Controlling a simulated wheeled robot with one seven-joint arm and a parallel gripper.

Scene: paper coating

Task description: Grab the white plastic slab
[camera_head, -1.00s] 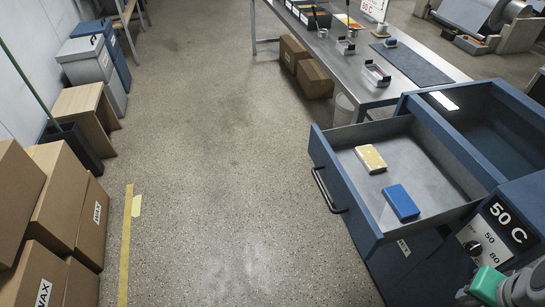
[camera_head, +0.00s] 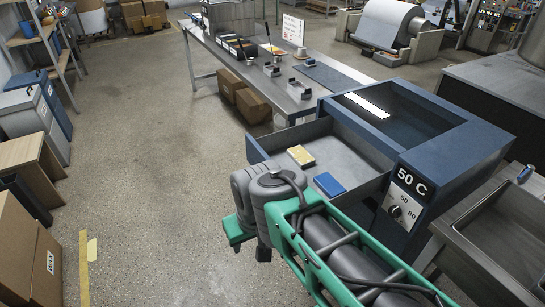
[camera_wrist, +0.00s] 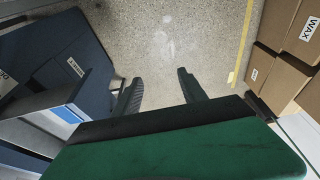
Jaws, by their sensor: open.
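A pale strip (camera_head: 367,104) shows inside the blue heating cabinet (camera_head: 470,128). I cannot tell whether it is a white slab or a light. No other clear white slab shows. In the cabinet's open drawer (camera_head: 345,150) lie a yellow-topped block (camera_head: 300,156) with pale sides and a blue block (camera_head: 329,184). My gripper (camera_wrist: 161,92) is open and empty in the wrist view, its fingers apart over bare floor beside the cabinet. In the head view my arm crosses in front of the drawer and my fingers cannot be made out.
A metal table (camera_head: 250,62) with small tools stands behind the drawer, cartons (camera_head: 252,105) beneath it. A metal sink (camera_head: 505,235) is at right. Wax boxes (camera_head: 30,250) stand at left and show in the wrist view (camera_wrist: 290,35). The floor (camera_head: 150,150) between is clear.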

